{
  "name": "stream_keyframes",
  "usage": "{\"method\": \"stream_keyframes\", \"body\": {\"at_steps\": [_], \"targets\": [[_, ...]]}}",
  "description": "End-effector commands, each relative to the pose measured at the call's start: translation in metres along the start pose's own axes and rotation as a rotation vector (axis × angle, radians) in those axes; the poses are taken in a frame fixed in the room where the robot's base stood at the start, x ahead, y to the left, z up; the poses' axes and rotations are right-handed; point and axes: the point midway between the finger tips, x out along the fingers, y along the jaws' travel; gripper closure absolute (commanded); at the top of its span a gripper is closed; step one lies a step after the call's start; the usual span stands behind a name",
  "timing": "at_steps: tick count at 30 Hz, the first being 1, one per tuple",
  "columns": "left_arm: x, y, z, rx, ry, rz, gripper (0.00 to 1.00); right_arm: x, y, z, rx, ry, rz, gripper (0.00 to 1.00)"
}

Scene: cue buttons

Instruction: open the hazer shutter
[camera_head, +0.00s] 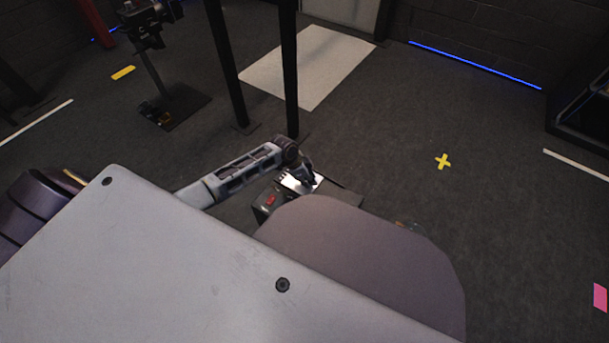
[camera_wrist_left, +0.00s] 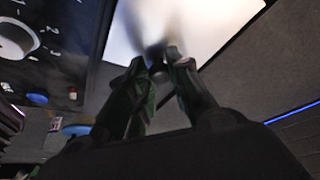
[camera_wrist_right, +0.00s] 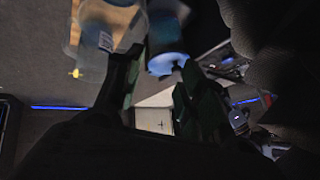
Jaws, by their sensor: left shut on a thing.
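My left gripper (camera_head: 309,181) is at this plate. Whether the plate is the shutter I cannot tell.
A black panel with a white dial (camera_wrist_left: 15,38) is beside my left gripper. Two dark posts (camera_head: 290,70) stand just beyond it, with a pale floor mat (camera_head: 325,65) behind. A blue-ended cylinder (camera_wrist_right: 167,62) is near my right gripper. Floor around the yellow cross (camera_head: 443,161) is clear.

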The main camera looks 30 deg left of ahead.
Motion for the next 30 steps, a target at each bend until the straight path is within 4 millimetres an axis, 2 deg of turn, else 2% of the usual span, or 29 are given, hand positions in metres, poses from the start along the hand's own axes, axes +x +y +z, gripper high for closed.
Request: {"method": "stream_keyframes", "body": {"at_steps": [13, 19, 30], "targets": [[0.009, 0.03, -0.03, 0.001, 0.003, 0.001, 1.0, -0.023, -0.005, -0.009, -0.002, -0.051, 0.025, 0.6], [0.014, 0.043, -0.043, 0.001, 0.004, -0.001, 1.0, -0.038, -0.008, -0.024, -0.012, -0.064, 0.036, 0.6], [0.017, 0.048, -0.047, 0.002, 0.005, -0.003, 1.0, -0.042, -0.008, -0.027, -0.02, -0.074, 0.041, 0.6]]}}
